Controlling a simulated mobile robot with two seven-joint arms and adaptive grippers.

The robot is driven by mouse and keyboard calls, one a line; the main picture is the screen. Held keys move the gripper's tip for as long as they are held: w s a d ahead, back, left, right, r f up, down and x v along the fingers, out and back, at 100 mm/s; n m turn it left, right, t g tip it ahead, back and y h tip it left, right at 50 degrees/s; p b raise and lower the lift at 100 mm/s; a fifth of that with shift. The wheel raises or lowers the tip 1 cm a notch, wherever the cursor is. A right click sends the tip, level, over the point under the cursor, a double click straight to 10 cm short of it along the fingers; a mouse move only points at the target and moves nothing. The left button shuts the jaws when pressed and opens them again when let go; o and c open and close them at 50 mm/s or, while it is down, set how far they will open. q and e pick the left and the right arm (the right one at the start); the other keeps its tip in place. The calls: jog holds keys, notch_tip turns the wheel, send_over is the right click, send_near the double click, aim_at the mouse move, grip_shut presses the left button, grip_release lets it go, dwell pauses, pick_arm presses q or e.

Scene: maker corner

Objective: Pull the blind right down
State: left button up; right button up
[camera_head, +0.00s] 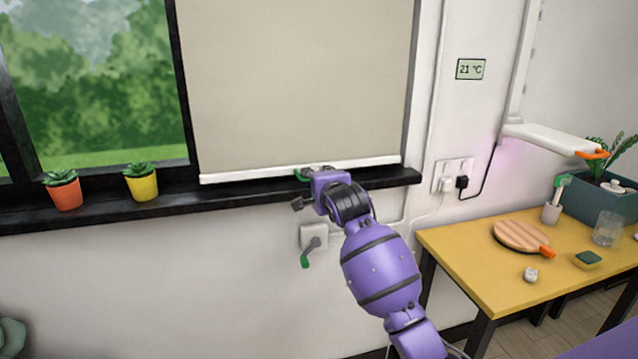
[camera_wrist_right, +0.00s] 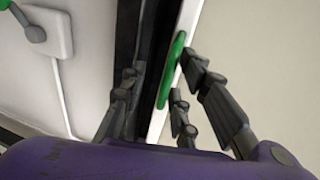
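The beige blind (camera_head: 300,80) covers the right window pane. Its white bottom bar (camera_head: 240,177) is low, at about the level of the black sill (camera_head: 100,205); I cannot tell whether they touch. A green handle (camera_head: 301,174) on the bar is partly hidden by my right gripper (camera_head: 306,188). In the right wrist view the green handle (camera_wrist_right: 174,70) lies close to the right-hand fingers, while the other finger stands apart, over the dark sill. My right gripper (camera_wrist_right: 160,85) is open, with a gap between its fingers. My left gripper is out of view.
Potted succulents in an orange pot (camera_head: 65,194) and a yellow pot (camera_head: 142,185) stand on the sill to the left. A wall box with a green-tipped crank (camera_head: 312,243) is below. A yellow table (camera_head: 470,255) with several items stands at right.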

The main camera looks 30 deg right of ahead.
jog(key=v, duration=1.2)
